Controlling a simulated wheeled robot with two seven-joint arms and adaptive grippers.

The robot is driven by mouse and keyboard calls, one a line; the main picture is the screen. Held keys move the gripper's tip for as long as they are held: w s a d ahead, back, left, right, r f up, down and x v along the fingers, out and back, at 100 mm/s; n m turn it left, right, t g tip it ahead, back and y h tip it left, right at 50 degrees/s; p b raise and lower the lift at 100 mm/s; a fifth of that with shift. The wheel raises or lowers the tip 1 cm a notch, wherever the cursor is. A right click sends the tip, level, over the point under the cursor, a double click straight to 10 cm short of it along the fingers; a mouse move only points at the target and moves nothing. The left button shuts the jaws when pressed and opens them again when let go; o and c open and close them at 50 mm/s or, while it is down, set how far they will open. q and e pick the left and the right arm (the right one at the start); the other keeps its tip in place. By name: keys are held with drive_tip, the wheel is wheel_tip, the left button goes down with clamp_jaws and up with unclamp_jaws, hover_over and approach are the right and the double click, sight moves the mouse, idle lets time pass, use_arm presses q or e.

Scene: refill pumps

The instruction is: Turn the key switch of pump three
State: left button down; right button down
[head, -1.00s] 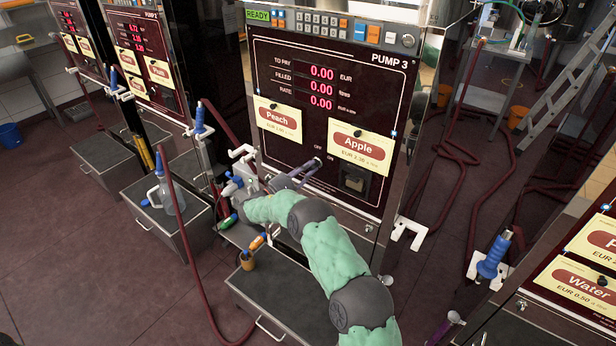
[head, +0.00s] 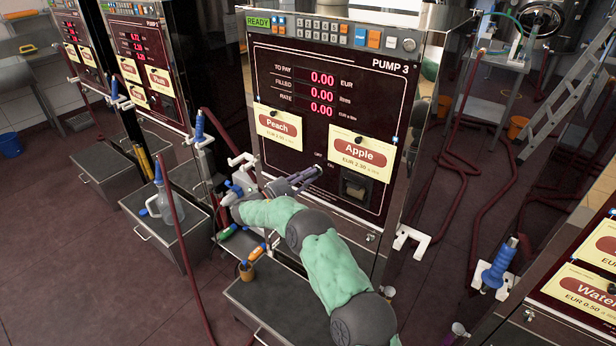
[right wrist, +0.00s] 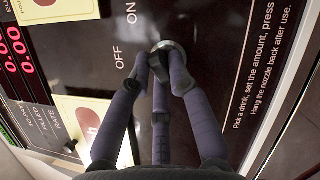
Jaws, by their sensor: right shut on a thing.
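Pump three (head: 362,112) stands in the middle of the head view, its dark panel reading READY and 0.00 on its rows. My right gripper (head: 318,171) is at the lower part of this panel, just below the OFF and ON labels. In the right wrist view the gripper (right wrist: 164,56) has its fingertips closed together on the key of the key switch (right wrist: 166,46). A metal ring shows around the tips. The fingers hide most of the key, so I cannot tell its exact angle. My left gripper is not in view.
Peach (head: 279,127) and Apple (head: 360,152) cards hang on the panel above the fingers. A dark socket (head: 354,187) lies right of the gripper. A white bracket (head: 411,241) sticks out at the cabinet's right edge. A jug (head: 167,199) and hose stand left.

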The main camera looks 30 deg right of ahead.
drive_tip(key=c, duration=1.1)
unclamp_jaws()
drive_tip(key=shift+c, duration=0.2)
drive_tip(key=a+f, duration=0.2)
drive_tip(key=a, duration=0.9)
drive_tip(key=shift+s+a+f, duration=0.15)
drive_tip(key=shift+s+a, duration=0.15)
drive_tip(key=shift+a, duration=0.1)
